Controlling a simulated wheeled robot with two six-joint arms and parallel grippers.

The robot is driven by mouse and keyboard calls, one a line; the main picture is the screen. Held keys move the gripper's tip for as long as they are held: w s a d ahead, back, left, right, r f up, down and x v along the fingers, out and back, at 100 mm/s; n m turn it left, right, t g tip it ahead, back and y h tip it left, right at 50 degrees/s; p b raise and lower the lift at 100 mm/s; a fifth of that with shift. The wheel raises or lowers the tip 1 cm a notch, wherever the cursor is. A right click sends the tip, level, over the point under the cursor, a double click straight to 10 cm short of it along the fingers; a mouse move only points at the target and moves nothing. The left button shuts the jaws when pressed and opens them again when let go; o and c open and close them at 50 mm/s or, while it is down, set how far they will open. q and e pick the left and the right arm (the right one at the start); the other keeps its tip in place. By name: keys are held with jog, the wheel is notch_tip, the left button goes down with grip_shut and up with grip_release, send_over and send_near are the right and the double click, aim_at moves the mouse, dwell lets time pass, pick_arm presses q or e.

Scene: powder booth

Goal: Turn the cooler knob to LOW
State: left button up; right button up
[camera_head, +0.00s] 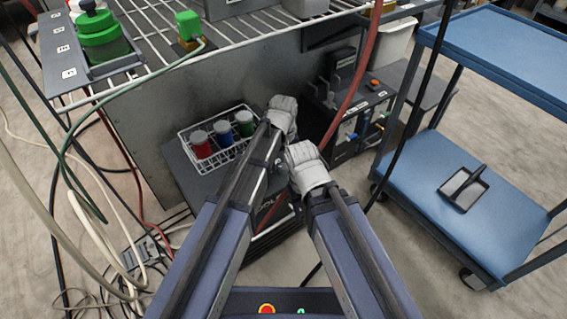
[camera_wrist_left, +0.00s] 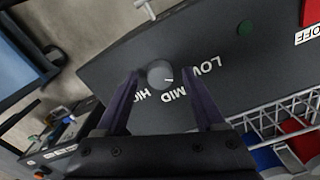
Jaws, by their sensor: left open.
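The cooler knob (camera_wrist_left: 160,73) is a small round grey knob on a dark panel in the left wrist view. Its white mark points to the lower right, close to the MID label and slightly toward LOW. HIGH is to its lower left, LOW to its right. My left gripper (camera_wrist_left: 161,72) is open, its fingertips on either side of the knob, with gaps visible. In the head view the dark cooler (camera_head: 183,172) stands low, its knob hidden by my arms. My right arm's wrist (camera_head: 306,166) is close by; its fingers are hidden.
A white wire basket (camera_head: 187,136) with red, blue and green jars sits on the cooler. A wire shelf (camera_head: 240,42) is above. Hoses and cables hang left and across the middle.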

aim_at(283, 166)
pick_arm(q)
jog(key=shift+r+p, duration=3.8)
jog(key=shift+r, duration=0.1)
pick_arm(e)
notch_tip(283, 166, up, 8)
pick_arm(q)
jog(key=shift+s+f, duration=0.1)
pick_arm(e)
jog(key=shift+f, duration=0.15)
